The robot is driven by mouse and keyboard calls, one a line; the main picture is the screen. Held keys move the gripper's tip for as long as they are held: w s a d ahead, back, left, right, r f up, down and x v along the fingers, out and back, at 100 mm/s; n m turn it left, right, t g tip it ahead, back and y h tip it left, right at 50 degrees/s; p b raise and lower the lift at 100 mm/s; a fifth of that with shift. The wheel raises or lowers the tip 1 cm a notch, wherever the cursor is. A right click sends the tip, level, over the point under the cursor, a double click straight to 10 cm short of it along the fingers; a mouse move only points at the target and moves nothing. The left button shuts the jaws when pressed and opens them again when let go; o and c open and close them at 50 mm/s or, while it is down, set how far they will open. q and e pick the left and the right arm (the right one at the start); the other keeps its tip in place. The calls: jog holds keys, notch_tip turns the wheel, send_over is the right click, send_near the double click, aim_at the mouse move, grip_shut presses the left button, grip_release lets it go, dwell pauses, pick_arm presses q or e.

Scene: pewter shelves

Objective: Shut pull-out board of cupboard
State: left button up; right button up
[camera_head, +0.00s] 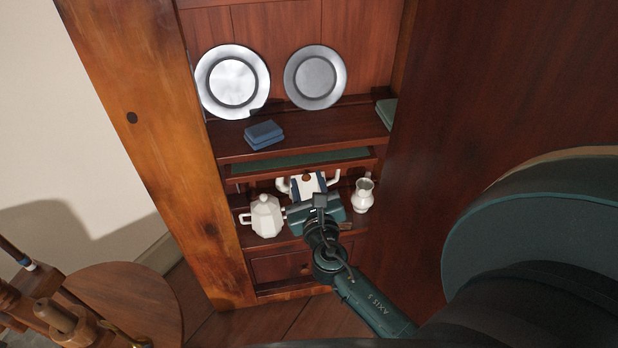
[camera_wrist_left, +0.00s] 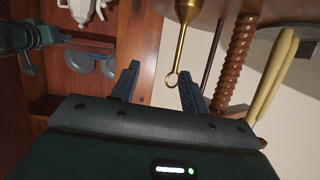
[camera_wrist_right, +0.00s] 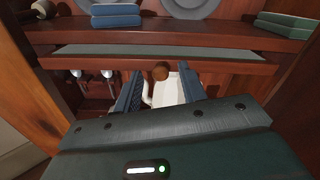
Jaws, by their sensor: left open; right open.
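The cupboard's pull-out board (camera_head: 300,161) has a green top and a wooden front edge. It sticks out a little under the shelf; it also shows in the right wrist view (camera_wrist_right: 150,53). Its round wooden knob (camera_head: 307,177) is centred on the front and shows between my right fingers in the right wrist view (camera_wrist_right: 160,72). My right gripper (camera_head: 309,186) is open and empty, its fingers pointing at the board front around the knob; contact cannot be told. My left gripper (camera_wrist_left: 160,75) is open and empty, away from the board, and shows only in its own wrist view.
Blue books (camera_head: 263,134) and pewter plates (camera_head: 315,78) are on the shelf above. A round wooden table (camera_head: 125,300) stands at lower left.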

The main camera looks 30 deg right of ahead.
dwell(0.3)
grip_shut()
dwell(0.3)
jog(key=shift+w, duration=0.1)
